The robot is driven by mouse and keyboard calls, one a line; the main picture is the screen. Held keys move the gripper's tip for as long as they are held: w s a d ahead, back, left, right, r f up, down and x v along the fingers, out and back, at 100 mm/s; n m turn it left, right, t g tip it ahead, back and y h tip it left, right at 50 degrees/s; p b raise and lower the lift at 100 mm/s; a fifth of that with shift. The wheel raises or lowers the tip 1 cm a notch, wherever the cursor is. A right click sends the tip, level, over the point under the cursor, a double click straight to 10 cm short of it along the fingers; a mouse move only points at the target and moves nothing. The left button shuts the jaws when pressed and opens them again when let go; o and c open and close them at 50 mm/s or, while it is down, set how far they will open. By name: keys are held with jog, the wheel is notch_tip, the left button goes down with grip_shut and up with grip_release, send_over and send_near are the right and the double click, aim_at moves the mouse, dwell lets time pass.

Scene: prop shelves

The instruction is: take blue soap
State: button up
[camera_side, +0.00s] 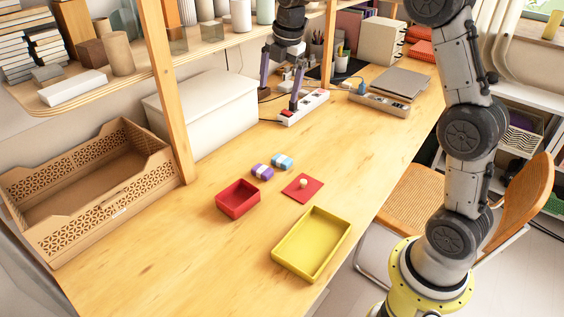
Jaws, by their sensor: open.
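The blue soap (283,161), a small light-blue bar with a pale band, lies on the wooden table near the middle of the view. A similar purple bar (262,172) lies just in front of it to the left. My gripper (280,98) hangs farther back, behind the soap and above the table, near the white power strip. Its two long fingers point down and are spread apart, with nothing visible between them. The gripper is apart from the soap, which is in plain view.
An open red box (238,198), a red lid with a knob (303,188) and a yellow tray (312,243) stand in front of the soaps. A power strip (304,107) lies near my fingers. A shelf post (166,90) and a wooden crate (90,200) stand left.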

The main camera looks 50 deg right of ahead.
jog(key=w+d+f+g, duration=0.1)
jog(key=w+d+f, duration=0.1)
jog(key=f, duration=0.3)
jog(key=w+d+f+g, duration=0.1)
jog(key=w+d+f, duration=0.15)
jog(key=f, duration=0.35)
send_over(282, 159)
jog(key=shift+m+g+y, duration=0.3)
jog(key=shift+m, duration=0.1)
jog(key=f, duration=1)
jog(key=shift+s+d+f, duration=0.2)
jog(key=shift+f, duration=0.15)
jog(key=shift+w+a+f, duration=0.1)
jog(key=shift+w+f, duration=0.05)
jog(key=shift+f, duration=1.45)
jog(key=shift+w+a+f, duration=0.1)
jog(key=shift+f, duration=1.45)
jog(key=c, duration=1.3)
jog(key=shift+r, duration=0.1)
